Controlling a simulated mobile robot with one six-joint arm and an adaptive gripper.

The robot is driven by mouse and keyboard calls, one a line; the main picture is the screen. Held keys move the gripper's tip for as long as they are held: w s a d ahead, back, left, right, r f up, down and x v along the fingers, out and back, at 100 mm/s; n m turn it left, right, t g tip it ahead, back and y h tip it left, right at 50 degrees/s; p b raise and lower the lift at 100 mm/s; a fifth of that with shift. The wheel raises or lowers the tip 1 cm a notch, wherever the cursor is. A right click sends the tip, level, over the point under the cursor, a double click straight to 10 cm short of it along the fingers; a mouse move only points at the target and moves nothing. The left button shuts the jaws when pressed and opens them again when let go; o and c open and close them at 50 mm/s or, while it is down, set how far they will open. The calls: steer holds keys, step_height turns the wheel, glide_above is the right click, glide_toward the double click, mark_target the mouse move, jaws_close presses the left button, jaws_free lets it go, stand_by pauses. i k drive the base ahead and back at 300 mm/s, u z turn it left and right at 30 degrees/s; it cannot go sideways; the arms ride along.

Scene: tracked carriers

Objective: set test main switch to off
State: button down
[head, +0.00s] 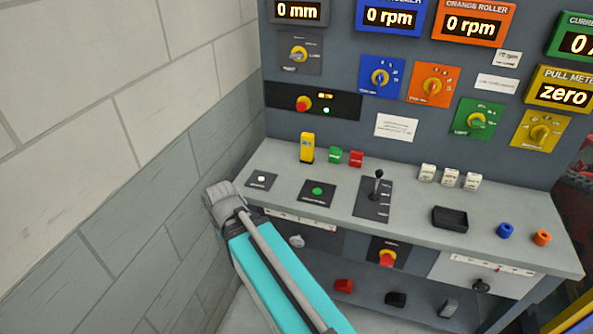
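A red and yellow switch knob (304,103) sits on a black panel on the upright console wall, with a small lit yellow display and a green light to its right. A second red and yellow knob (387,257) sits on a dark plate on the front face below the desk. I cannot read a label naming either as the test main switch. My gripper end (222,205) is at the desk's left front corner, beside the brick wall, left of and apart from both knobs. Its fingers cannot be made out.
The grey desk (270,208) carries a lever (376,187), a yellow block (307,147), several small coloured blocks, a black tray (450,218), and blue and orange rings. Coloured dials and displays fill the console wall. The brick wall (150,210) is close on the left.

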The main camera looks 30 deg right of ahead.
mark_target(387, 259)
steer(key=u, duration=0.85)
steer(key=i, duration=0.1)
steer(key=z, duration=4)
